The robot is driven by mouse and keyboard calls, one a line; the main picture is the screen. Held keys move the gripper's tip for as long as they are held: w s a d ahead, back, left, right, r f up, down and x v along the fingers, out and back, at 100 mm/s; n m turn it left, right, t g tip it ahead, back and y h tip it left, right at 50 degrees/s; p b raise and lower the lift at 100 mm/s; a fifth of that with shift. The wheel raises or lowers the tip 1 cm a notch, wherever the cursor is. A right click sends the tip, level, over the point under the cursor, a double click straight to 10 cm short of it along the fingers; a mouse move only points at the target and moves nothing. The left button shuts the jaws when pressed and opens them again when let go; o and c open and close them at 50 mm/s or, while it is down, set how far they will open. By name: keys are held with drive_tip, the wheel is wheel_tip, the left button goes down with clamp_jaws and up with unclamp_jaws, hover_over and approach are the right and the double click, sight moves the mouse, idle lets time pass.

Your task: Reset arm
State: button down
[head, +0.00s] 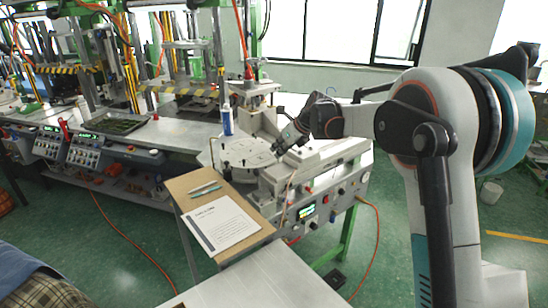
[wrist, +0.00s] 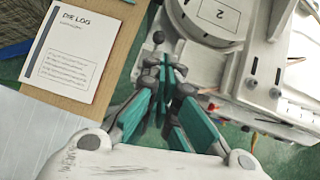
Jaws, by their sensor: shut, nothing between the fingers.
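My gripper (wrist: 168,75) shows in the wrist view with its teal-padded fingers together at the tips and nothing held between them. In the head view my gripper (head: 281,148) is at the end of my arm, above the white injection machine (head: 318,165) and close to its round plate (head: 243,152). The arm reaches in from the right and is bent, with the gripper pointing down and to the left. In the wrist view the round plate (wrist: 215,18), marked with a 2, lies to the upper right of the fingers.
A brown board (head: 185,190) beside the machine holds a paper sheet (head: 215,224) and pens (head: 205,189). A white table (head: 262,290) is in front. A blue-white bottle (head: 227,120) stands behind the plate. Orange cables (head: 376,240) hang to the floor. Other benches stand at left.

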drive_tip(key=shift+s+d+r, duration=0.1)
drive_tip(key=shift+d+r, duration=0.15)
drive_tip(key=shift+r, duration=0.35)
drive_tip(key=s+d+r+n+h+b, duration=0.1)
drive_tip(key=s+d+r+n, duration=0.1)
drive_tip(key=s+n, duration=0.45)
drive_tip(key=s+d+r+n+h+b, duration=0.1)
drive_tip(key=s+d+r+n, duration=0.15)
drive_tip(key=s, duration=0.75)
drive_tip(key=s+d+r+n+h+b, duration=0.1)
drive_tip(key=s+n, duration=0.4)
drive_tip(key=s, duration=0.3)
drive_tip(key=s+d+f+n, duration=0.2)
drive_tip(key=s+f+n, duration=0.1)
drive_tip(key=s, duration=0.4)
drive_tip(key=s+d+f+n+t+h+b, duration=0.1)
drive_tip(key=s+f+n, duration=0.3)
drive_tip(key=s+n, duration=0.2)
drive_tip(key=s+d+f+n+h+b, duration=0.1)
drive_tip(key=s+d+f+n, duration=0.1)
drive_tip(key=s, duration=0.8)
drive_tip(key=f+n, duration=0.1)
drive_tip(key=n, duration=0.1)
drive_tip(key=shift+s+d+f+n, duration=0.15)
drive_tip(key=shift+d+f+n, duration=0.15)
drive_tip(key=shift+f+n, duration=0.1)
drive_tip(key=shift+d, duration=0.1)
idle(0.5)
